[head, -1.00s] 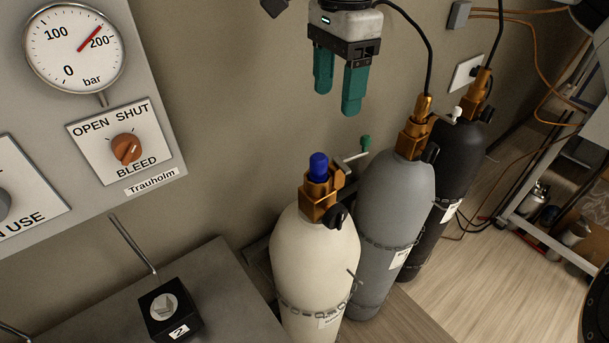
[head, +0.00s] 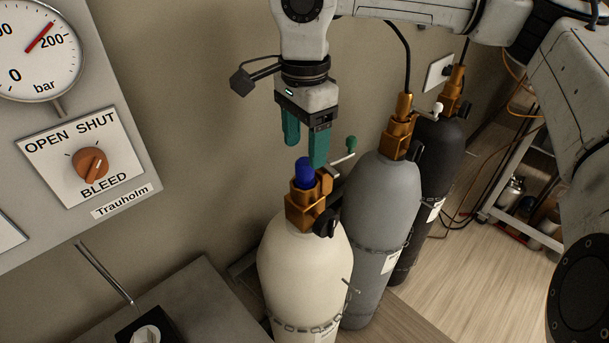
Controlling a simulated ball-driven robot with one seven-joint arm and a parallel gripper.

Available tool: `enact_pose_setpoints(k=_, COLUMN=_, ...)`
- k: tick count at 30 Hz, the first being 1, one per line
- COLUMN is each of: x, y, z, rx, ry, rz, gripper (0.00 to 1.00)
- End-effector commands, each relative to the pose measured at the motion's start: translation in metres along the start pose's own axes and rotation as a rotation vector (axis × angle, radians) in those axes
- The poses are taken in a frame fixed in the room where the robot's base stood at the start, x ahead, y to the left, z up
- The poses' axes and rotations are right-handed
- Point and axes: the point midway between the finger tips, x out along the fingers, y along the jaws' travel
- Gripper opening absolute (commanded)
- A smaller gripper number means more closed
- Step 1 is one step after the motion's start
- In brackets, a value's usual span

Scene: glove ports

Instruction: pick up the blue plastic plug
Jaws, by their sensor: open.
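The blue plastic plug (head: 305,172) sits upright in the brass valve (head: 309,207) on top of the cream cylinder (head: 300,265), in the head view. My gripper (head: 306,158) has two green fingers pointing down. It is open and empty, just above the plug. The left finger ends above and slightly left of the plug, and the right finger ends close to the plug's upper right. Whether the right finger touches the plug I cannot tell. The foot of the plug is hidden in the valve.
A grey cylinder (head: 375,210) and a black cylinder (head: 440,165) stand to the right, with hoses rising from their valves. The gauge panel (head: 140,172) is at left. Chains ring the cylinders.

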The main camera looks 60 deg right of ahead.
Motion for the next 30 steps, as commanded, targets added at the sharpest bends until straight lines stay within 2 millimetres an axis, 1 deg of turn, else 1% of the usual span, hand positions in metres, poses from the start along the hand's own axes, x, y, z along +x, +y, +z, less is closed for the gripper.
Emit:
enact_pose_setpoints(k=5, x=0.023, y=0.006, z=0.004, rx=-0.002, ry=-0.003, rz=0.004, gripper=0.66)
enact_pose_setpoints(k=6, x=0.030, y=0.005, z=0.003, rx=0.000, ry=-0.002, rz=0.003, gripper=0.66)
enact_pose_setpoints(k=9, x=0.040, y=0.005, z=0.003, rx=-0.001, ry=-0.001, rz=0.003, gripper=0.66)
enact_pose_setpoints(k=12, x=0.044, y=0.005, z=0.003, rx=-0.001, ry=0.000, rz=0.001, gripper=0.66)
enact_pose_setpoints(k=18, x=0.045, y=0.005, z=0.003, rx=-0.001, ry=0.001, rz=0.001, gripper=0.65)
enact_pose_setpoints(k=30, x=0.044, y=0.004, z=0.003, rx=-0.001, ry=0.000, rz=0.001, gripper=0.26)
